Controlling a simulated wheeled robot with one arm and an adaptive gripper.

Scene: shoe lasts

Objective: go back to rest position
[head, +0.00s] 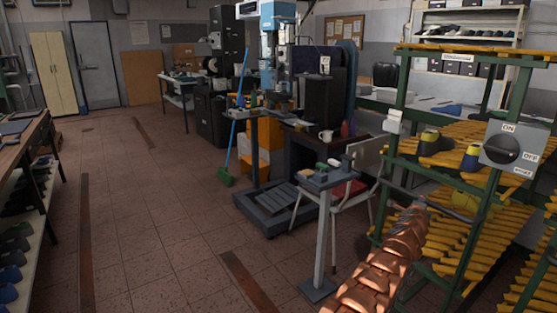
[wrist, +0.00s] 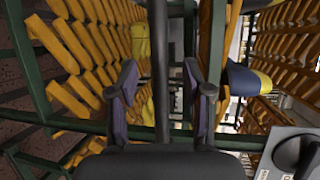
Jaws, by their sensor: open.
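My gripper (wrist: 160,100) is open in the wrist view, with its two dark purplish fingers apart. A dark bar (wrist: 161,60) runs between the fingers from the top of the picture down to the palm; I cannot tell whether they touch it. The gripper is among the yellow slats of a green-framed rack (head: 403,85). A blue and yellow shoe last (wrist: 247,80) is right of the fingers in the wrist view. In the head view, the gripper's fingers cannot be made out near the rack.
A grey ON/OFF switch box (head: 512,148) is on the rack's right side, close to the gripper in the wrist view (wrist: 297,152). A dark shoe last (head: 434,143) stands on the upper slats. A small grey stand (head: 323,230) is left of the rack. Open tiled floor (head: 150,210) lies further left.

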